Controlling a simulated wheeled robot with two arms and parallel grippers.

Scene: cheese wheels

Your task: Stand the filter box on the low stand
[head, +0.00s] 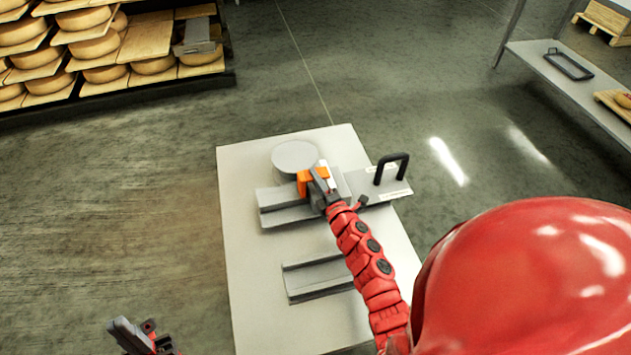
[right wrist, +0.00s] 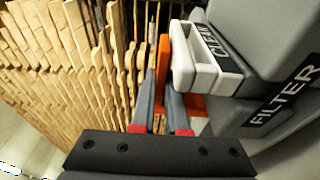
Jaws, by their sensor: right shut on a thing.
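My right gripper (head: 316,188) is over the table and shut on an orange piece (head: 306,178). In the right wrist view the fingers (right wrist: 164,118) close around this upright orange piece (right wrist: 164,68). I cannot tell whether the orange piece is joined to that body. Two grey channel-shaped pieces, one under the gripper (head: 275,212) and one nearer (head: 318,277), lie on the table; which is the low stand is unclear. My left gripper (head: 140,337) is low at left, off the table.
The pale table (head: 245,250) carries a round grey disc (head: 296,156) and a grey plate with a black handle (head: 391,168). Cheese racks (head: 100,45) stand at back left, a grey shelf (head: 540,65) at right. The table's left side is clear.

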